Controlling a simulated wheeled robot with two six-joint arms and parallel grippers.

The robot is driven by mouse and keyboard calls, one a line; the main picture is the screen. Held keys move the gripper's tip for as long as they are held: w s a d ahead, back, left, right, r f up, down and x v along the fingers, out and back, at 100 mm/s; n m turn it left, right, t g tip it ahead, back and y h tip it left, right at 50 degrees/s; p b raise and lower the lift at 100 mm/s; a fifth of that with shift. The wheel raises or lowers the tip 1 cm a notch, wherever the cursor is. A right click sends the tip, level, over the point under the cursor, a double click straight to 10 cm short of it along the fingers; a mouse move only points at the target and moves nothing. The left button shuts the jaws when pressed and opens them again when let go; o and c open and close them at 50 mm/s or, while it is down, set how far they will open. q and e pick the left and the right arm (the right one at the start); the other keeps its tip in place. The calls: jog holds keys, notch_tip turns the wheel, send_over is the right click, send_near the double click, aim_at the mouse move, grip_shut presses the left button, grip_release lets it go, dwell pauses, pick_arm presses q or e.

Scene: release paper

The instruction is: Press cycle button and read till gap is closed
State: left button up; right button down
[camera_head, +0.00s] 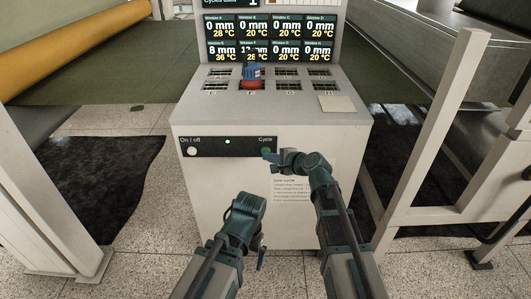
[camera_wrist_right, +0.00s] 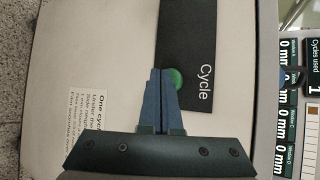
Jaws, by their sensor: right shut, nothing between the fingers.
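The green Cycle button (camera_head: 265,151) is at the right end of the black strip on the cabinet front. It also shows in the right wrist view (camera_wrist_right: 176,78), partly behind the fingertips. My right gripper (camera_head: 270,156) is shut and empty, its tips at the button; I cannot tell whether they touch it. The display panel (camera_head: 269,39) reads 8 mm, 36 °C for window E. The reading for window F starts with 1, the rest being partly covered by a blue-and-red object (camera_head: 253,76). Other windows read 0 mm. My left gripper (camera_head: 262,258) hangs low before the cabinet; its jaws are unclear.
The On/off button (camera_head: 192,151) is at the strip's left end, with a small lit green light (camera_head: 227,142) between. The Cycles used display (camera_wrist_right: 313,89) shows 1 in the right wrist view. A pale frame post (camera_head: 440,130) stands right of the cabinet.

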jog(key=shift+w, duration=0.1)
jog(key=shift+w, duration=0.35)
jog(key=shift+s, duration=0.1)
dwell(0.4)
jog(key=shift+s, duration=0.4)
jog(key=s, duration=0.6)
dwell(0.4)
dwell(0.5)
